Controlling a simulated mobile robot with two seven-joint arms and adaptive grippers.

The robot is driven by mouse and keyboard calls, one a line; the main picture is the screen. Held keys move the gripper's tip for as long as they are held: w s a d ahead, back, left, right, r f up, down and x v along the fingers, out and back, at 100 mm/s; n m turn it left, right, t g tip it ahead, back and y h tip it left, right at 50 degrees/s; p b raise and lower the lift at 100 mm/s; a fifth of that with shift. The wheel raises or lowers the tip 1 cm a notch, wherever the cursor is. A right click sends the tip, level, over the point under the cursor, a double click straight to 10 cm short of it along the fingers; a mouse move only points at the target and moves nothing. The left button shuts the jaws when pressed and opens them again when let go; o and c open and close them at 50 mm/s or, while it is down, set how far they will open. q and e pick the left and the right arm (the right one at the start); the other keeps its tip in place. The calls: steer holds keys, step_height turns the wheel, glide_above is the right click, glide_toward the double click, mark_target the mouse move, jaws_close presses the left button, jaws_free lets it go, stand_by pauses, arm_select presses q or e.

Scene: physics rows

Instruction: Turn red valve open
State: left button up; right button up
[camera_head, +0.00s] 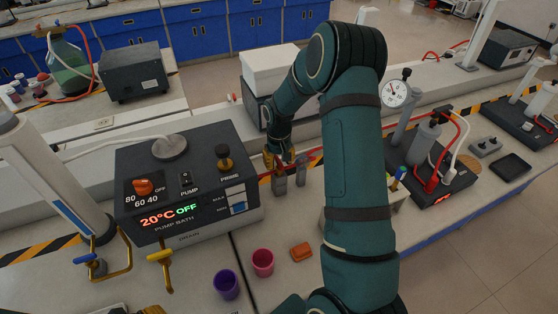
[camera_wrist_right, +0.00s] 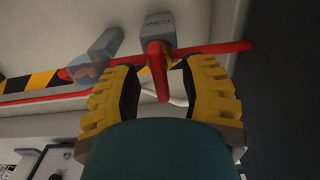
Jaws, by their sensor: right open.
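The red valve shows in the right wrist view as a red handle (camera_wrist_right: 158,72) on a red pipe (camera_wrist_right: 215,47), with a grey block (camera_wrist_right: 158,27) beyond it. My right gripper (camera_wrist_right: 167,78) is open, its two yellow-ridged fingers on either side of the handle. I cannot tell whether either finger touches it. In the head view my right gripper (camera_head: 277,160) is at the red pipe just right of the pump bath, and my arm hides part of the pipe. A small yellow piece at the bottom edge of the head view may be my left gripper (camera_head: 152,310).
The pump bath (camera_head: 185,180), reading 20°C OFF, stands left of my right gripper. A purple cup (camera_head: 226,285), a pink cup (camera_head: 263,262) and an orange block (camera_head: 301,252) are on the near bench. A white box (camera_head: 270,68) sits behind the gripper.

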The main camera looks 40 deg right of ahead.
jaws_close()
arm_select(q)
steer(key=shift+f, duration=0.1)
arm_select(e)
steer(key=shift+n, duration=0.5)
arm_select(q)
steer(key=shift+f+b, duration=0.2)
steer(key=shift+b, duration=0.1)
arm_select(e)
steer(key=shift+n, duration=1)
arm_select(q)
steer(key=shift+f, duration=0.15)
arm_select(e)
steer(key=n, duration=0.3)
steer(key=shift+n, duration=0.3)
arm_select(q)
steer(key=shift+r, duration=0.25)
arm_select(e)
steer(key=n, duration=0.5)
arm_select(q)
steer(key=shift+r+p, duration=0.7)
arm_select(e)
steer(key=n, duration=0.6)
steer(key=shift+n, duration=0.3)
steer(key=shift+s, duration=0.1)
